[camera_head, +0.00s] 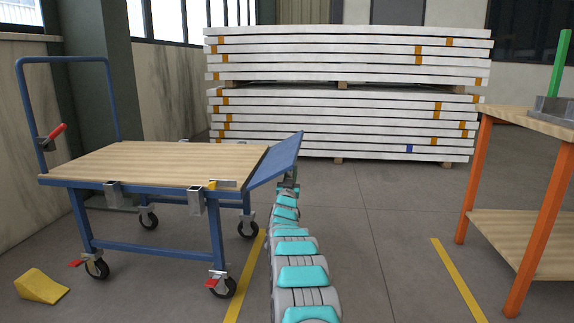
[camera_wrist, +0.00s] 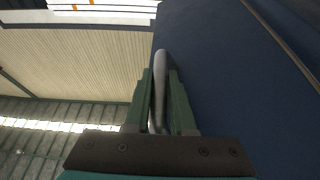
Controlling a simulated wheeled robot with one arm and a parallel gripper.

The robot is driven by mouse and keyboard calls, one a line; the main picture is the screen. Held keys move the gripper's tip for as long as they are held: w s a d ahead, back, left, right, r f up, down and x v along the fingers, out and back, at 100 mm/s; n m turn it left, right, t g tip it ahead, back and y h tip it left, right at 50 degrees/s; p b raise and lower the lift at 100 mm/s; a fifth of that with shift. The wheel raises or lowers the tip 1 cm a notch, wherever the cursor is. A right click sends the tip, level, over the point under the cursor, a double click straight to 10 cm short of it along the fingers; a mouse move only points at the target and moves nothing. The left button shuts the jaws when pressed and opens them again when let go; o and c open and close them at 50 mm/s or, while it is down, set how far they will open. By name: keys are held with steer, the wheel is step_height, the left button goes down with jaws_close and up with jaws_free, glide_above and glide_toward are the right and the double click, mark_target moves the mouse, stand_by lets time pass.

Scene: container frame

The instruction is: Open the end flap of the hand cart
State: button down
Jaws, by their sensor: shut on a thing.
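The hand cart (camera_head: 150,162) stands at left in the head view, with a blue frame and a pale wooden deck. Its blue end flap (camera_head: 278,157) is at the deck's right end and slants up and outward to the right. My gripper (camera_head: 289,186) is at the flap's outer side, partly hidden. In the wrist view my gripper (camera_wrist: 160,98) has its green fingers closed around a grey metal handle (camera_wrist: 159,80). The dark blue flap (camera_wrist: 235,75) fills the right of that view, beside the fingers. A small yellow piece (camera_head: 213,185) sits on the deck's front edge near the flap.
A workbench (camera_head: 545,123) with orange legs stands at right. Stacked white panels (camera_head: 340,100) fill the back. A yellow wedge (camera_head: 41,286) lies on the floor at front left. The floor between cart and bench is clear apart from my arm.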

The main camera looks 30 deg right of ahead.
step_height(320, 180, down, 6)
steer(key=m+g+h, duration=0.2)
steer(key=m, duration=0.3)
steer(key=shift+f, duration=0.2)
steer(key=shift+d, duration=0.1)
steer(key=c, duration=0.8)
jaws_free()
steer(key=shift+o, duration=0.2)
steer(key=shift+s, duration=0.1)
